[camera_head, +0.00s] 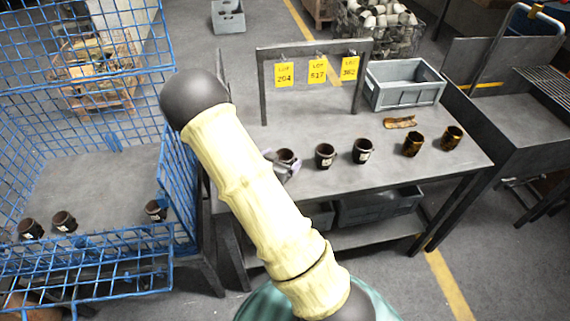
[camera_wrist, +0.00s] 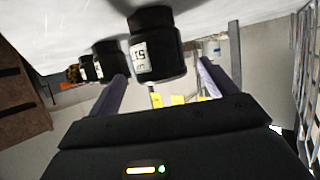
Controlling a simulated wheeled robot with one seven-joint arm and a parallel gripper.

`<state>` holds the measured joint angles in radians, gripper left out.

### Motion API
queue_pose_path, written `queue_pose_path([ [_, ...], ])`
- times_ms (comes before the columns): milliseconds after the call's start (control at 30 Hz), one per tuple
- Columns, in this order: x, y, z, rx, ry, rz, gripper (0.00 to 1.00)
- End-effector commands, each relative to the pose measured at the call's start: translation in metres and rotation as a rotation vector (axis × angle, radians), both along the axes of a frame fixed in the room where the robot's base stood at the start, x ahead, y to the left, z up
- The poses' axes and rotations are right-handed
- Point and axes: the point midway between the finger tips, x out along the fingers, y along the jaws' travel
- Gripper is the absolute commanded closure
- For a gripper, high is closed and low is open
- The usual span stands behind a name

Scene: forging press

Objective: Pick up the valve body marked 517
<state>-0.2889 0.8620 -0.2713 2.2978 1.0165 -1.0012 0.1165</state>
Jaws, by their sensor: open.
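My gripper (camera_head: 282,169) is open at the left end of the table row, mostly behind my arm in the head view. A dark valve body (camera_head: 286,156) stands upright there. In the wrist view this valve body (camera_wrist: 154,48) shows between the two finger ends, with a gap on each side. Its white label appears upside down and seems to read 517, partly cut by shading. Two more dark valve bodies with white labels, one (camera_head: 325,156) and another (camera_head: 362,151), stand to its right; their marks are too small to read in the head view.
A frame with yellow lot signs (camera_head: 317,70) and a grey crate (camera_head: 405,95) stand behind. A blue mesh cage (camera_head: 90,247) holding several bodies is left.

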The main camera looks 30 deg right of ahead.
Motion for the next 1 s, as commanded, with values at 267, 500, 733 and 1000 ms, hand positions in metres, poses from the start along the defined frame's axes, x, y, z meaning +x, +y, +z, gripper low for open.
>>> queue_pose_path([
  [267,0.001,-0.001,-0.001,0.000,0.000,0.000,0.16],
  [500,0.016,-0.024,-0.012,-0.001,0.001,-0.003,0.16],
  [733,0.026,-0.038,-0.019,0.000,0.001,0.000,0.16],
  [1000,0.026,-0.037,-0.019,0.001,0.001,0.001,0.16],
])
